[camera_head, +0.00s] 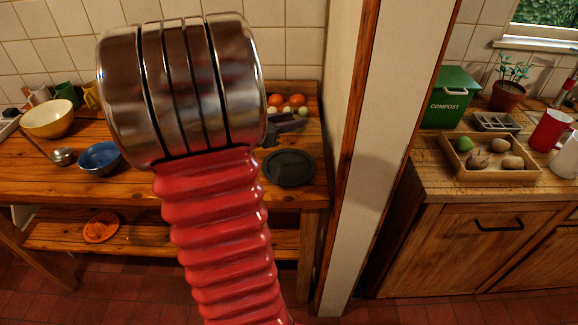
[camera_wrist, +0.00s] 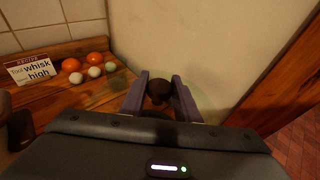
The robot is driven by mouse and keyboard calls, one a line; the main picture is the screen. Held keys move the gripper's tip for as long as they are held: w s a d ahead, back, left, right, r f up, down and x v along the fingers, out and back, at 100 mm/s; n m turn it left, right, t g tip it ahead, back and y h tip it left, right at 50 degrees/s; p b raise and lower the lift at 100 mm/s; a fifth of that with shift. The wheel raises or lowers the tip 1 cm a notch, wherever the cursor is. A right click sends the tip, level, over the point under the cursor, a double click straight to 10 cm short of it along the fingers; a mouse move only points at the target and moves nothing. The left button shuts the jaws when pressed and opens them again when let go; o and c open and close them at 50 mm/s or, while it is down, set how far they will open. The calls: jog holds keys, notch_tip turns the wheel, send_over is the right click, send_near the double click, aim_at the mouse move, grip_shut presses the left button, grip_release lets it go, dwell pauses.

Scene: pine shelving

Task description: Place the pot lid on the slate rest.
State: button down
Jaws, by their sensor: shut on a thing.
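My gripper (camera_wrist: 160,84) is shut on the dark round knob of the pot lid (camera_wrist: 158,91). The knob sits between the two grey fingers in the wrist view. A faint see-through disc around it looks like the lid's glass; its edge is hard to make out. In the head view my gripper (camera_head: 290,126) shows only partly behind my arm, and I cannot make out the lid there. The slate rest (camera_head: 289,168), a dark round disc, lies at the right end of the wooden table, below my gripper in the picture. The gap between lid and rest cannot be judged.
Oranges (camera_head: 275,100) and pale eggs lie at the table's back right corner, near a sign (camera_wrist: 31,68). A pale wall (camera_head: 365,130) stands right of the table. A blue bowl (camera_head: 99,158), a ladle (camera_head: 62,156) and a yellow bowl (camera_head: 48,119) stand left.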

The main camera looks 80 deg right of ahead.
jog(key=shift+f, duration=0.1)
jog(key=shift+f, duration=3.05)
jog(key=shift+f, duration=0.1)
jog(key=shift+f, duration=1.75)
jog(key=c, duration=1.4)
grip_release()
jog(key=shift+f, duration=0.15)
jog(key=shift+o, duration=0.2)
